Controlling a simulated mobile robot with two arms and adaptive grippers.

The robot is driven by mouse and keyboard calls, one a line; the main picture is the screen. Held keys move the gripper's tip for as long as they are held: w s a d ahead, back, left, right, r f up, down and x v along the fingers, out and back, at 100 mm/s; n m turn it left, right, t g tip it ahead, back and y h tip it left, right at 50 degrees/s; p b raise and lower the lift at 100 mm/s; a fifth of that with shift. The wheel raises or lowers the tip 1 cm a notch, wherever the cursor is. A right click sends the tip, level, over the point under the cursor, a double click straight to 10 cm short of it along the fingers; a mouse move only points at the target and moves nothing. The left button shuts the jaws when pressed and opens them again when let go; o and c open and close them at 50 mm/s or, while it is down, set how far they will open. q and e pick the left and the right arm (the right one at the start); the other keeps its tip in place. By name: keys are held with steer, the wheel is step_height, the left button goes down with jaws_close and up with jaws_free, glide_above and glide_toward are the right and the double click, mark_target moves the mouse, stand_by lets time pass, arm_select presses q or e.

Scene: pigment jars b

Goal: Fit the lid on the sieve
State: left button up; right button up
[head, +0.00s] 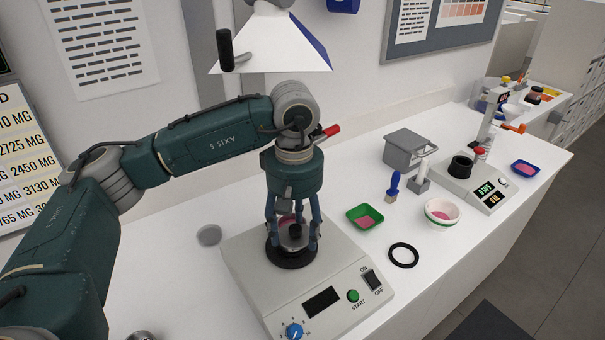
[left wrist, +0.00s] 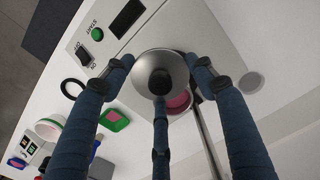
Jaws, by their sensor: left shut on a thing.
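The lid (left wrist: 147,67) is a grey metal disc with a black knob (left wrist: 160,82). My left gripper (head: 293,237) points down with its three fingers shut on the lid. The sieve (head: 291,257), with a dark round base, stands on the grey shaker machine (head: 243,250) right below the gripper. Pink powder (left wrist: 178,102) shows beside the lid's edge in the left wrist view, so the lid does not fully cover the opening there. The fingers and lid hide much of the sieve, and I cannot tell whether the lid touches it. My right gripper is not in view.
Right of the machine are a black ring (head: 403,244), a green tray (head: 351,223) of pink powder, a white bowl (head: 430,218), a blue-handled brush (head: 395,183), a grey box (head: 402,158) and a scale (head: 452,181). A grey disc (head: 209,235) lies left of the machine.

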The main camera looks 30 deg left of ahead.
arm_select(q)
steer(key=w+a+r+n+p, duration=0.2)
steer(key=w+a+r+n, duration=0.1)
steer(key=w+r+n, duration=0.1)
steer(key=shift+w+a+r+n, duration=0.25)
steer(key=shift+w+r+n, duration=0.1)
steer(key=shift+w+n, duration=0.25)
steer(key=shift+w+a+r+n, duration=0.1)
steer(key=shift+w+a+n, duration=0.2)
steer(key=shift+a, duration=0.05)
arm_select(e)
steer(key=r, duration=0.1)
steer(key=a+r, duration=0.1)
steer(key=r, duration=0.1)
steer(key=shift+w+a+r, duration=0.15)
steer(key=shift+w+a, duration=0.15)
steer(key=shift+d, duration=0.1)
arm_select(q)
steer(key=shift+d, duration=0.1)
step_height(320, 180, down, 5)
steer(key=b, duration=0.4)
steer(key=shift+f, duration=0.45)
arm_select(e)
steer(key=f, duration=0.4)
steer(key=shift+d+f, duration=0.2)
